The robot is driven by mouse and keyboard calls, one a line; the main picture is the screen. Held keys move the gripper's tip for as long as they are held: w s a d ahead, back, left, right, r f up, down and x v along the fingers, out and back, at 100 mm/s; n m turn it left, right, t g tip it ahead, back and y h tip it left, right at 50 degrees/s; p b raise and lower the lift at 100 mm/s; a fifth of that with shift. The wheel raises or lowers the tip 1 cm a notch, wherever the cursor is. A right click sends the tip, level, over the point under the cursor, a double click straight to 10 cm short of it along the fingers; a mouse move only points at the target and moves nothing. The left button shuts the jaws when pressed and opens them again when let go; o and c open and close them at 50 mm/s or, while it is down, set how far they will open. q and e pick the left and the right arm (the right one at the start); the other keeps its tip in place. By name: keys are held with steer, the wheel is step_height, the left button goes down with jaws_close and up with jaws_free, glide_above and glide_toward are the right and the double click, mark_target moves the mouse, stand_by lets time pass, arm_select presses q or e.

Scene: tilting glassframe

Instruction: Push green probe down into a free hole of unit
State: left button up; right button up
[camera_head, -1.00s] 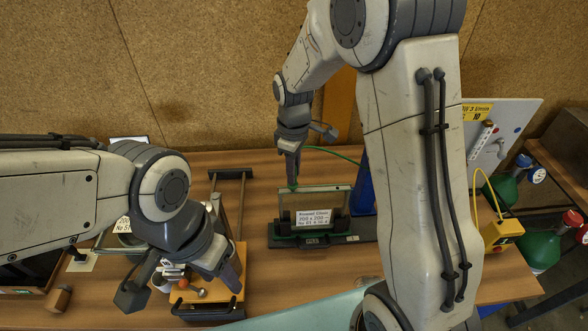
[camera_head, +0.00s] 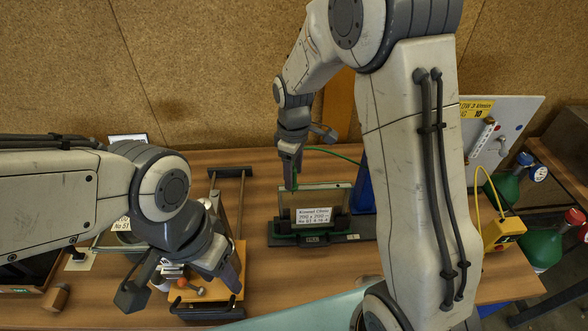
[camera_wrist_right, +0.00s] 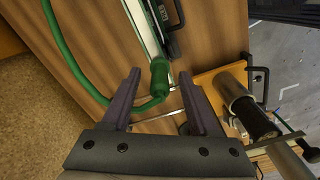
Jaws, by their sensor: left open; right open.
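The green probe (camera_head: 294,180) is at the left end of the top of the framed glass unit (camera_head: 283,213), which has a white label on its front. In the right wrist view the probe (camera_wrist_right: 159,78) has its green cable attached and lies at the near end of the unit's pale top edge (camera_wrist_right: 143,28). How deep it sits in a hole is hidden. My right gripper (camera_head: 290,176) is open, its fingers on either side of the probe and apart from it in the wrist view (camera_wrist_right: 158,88). My left gripper (camera_head: 234,283) is open and empty over the orange-brown board.
The orange-brown board (camera_head: 236,262) with a dark handle stands left of the unit. A green cable (camera_head: 335,153) runs behind the unit. A yellow box (camera_head: 503,233) is at the table's right. Bare table (camera_head: 365,262) shows in front of the unit.

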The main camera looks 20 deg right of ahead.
step_height(320, 180, up, 10)
steer(key=b, duration=0.2)
steer(key=shift+r+b, duration=0.25)
steer(key=shift+b, duration=0.05)
steer(key=s+a+f+m+b, duration=0.1)
steer(key=s+a+f+b, duration=0.2)
steer(key=s, duration=0.9)
steer(key=s+a+f+m+y+b, duration=0.1)
steer(key=s+a+f, duration=0.5)
steer(key=s, duration=0.7)
step_height(320, 180, down, 2)
steer(key=m+b, duration=0.1)
steer(key=b, duration=0.1)
steer(key=shift+s+f+b, duration=0.2)
steer(key=shift+s+b, duration=0.05)
steer(key=shift+b, duration=0.1)
steer(key=shift+c, duration=0.3)
